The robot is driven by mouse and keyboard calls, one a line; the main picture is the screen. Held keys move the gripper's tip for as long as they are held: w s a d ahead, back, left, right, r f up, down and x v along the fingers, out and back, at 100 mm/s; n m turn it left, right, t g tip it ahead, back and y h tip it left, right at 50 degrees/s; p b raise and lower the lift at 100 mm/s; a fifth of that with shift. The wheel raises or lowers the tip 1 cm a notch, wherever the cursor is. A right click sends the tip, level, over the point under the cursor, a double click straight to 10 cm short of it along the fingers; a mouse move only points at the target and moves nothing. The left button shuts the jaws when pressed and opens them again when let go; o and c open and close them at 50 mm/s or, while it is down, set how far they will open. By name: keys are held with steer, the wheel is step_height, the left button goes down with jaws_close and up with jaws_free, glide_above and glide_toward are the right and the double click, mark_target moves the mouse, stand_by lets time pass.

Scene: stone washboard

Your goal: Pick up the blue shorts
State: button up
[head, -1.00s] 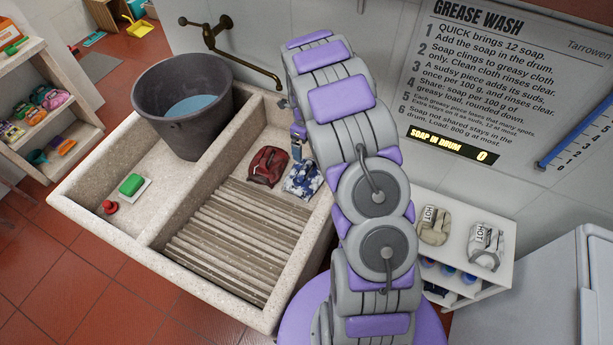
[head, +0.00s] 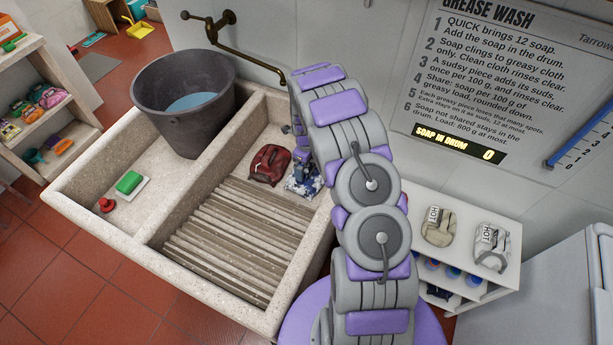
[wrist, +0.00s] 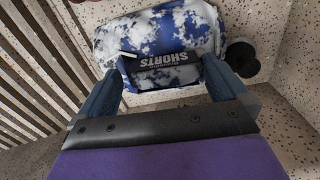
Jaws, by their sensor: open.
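The blue shorts (wrist: 155,35) are a folded blue and white mottled bundle with a dark band reading SHORTS. They lie in the stone basin at the top right of the washboard; in the head view the shorts (head: 303,186) are partly hidden by my arm. My gripper (wrist: 160,85) is open above them, with its two blue fingers on either side of the labelled band. Whether the fingers touch the cloth cannot be told.
A dark red garment (head: 268,164) lies just left of the shorts. The ribbed washboard (head: 235,235) fills the basin below them. A dark bucket (head: 185,125) and green soap (head: 129,182) are in the left compartment. A brass tap (head: 235,45) hangs above.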

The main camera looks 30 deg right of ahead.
steer(key=shift+d, duration=0.7)
steer(key=c, duration=0.3)
steer(key=shift+a, duration=0.45)
steer(key=c, duration=0.8)
steer(key=shift+d, duration=0.3)
steer(key=c, duration=0.6)
steer(key=shift+a+r, duration=0.1)
